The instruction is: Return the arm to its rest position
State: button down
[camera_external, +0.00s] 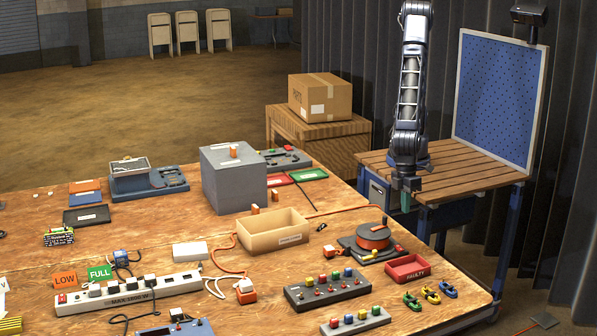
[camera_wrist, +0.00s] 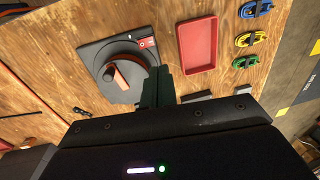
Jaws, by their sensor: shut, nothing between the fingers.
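My arm hangs down from the top of the external view, in front of the slatted side bench. My gripper (camera_external: 405,200) points downward above the back right part of the wooden table. Its fingers are together with nothing between them. The dark wrist housing hides the lower part of the wrist view.
A tan bin (camera_external: 272,232) and grey box (camera_external: 233,182) stand left. A slatted bench (camera_external: 460,168) with a blue pegboard (camera_external: 498,100) is behind.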

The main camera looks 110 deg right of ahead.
jog(key=shift+d+r, duration=0.1)
dwell(0.3)
jog(key=w+d+r+t, duration=0.1)
jog(key=w+d+r, duration=0.1)
jog(key=d+r, duration=1.05)
jog(key=w+d+r+t, duration=0.1)
jog(key=w+d+r, duration=0.1)
jog(key=d+r, duration=1.05)
jog(key=s+d+r+t, duration=0.1)
jog(key=s+d+r, duration=0.1)
jog(key=s+d, duration=0.7)
jog(key=s+d+r+t+h, duration=0.1)
jog(key=s+d, duration=0.7)
jog(key=d, duration=0.8)
jog(key=shift+s+d+r+t, duration=0.3)
jog(key=shift+s+d+r, duration=0.05)
jog(key=shift+r, duration=0.05)
